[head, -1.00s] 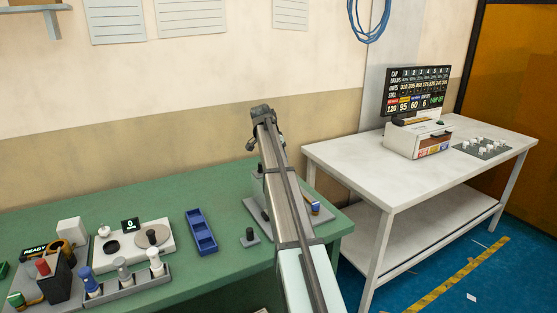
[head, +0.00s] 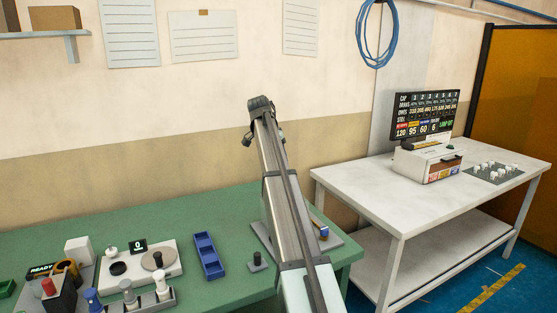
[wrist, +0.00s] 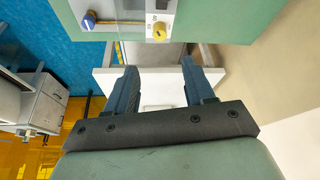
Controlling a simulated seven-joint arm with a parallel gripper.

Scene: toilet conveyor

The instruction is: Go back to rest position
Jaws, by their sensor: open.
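My gripper (wrist: 159,65) is open in the wrist view. Its two dark blue fingers stand apart with nothing held between them. In the head view my arm rises over the right part of the green bench (head: 215,292). My gripper cannot be made out there.
A white table (head: 385,195) with a display (head: 425,116) stands at right.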

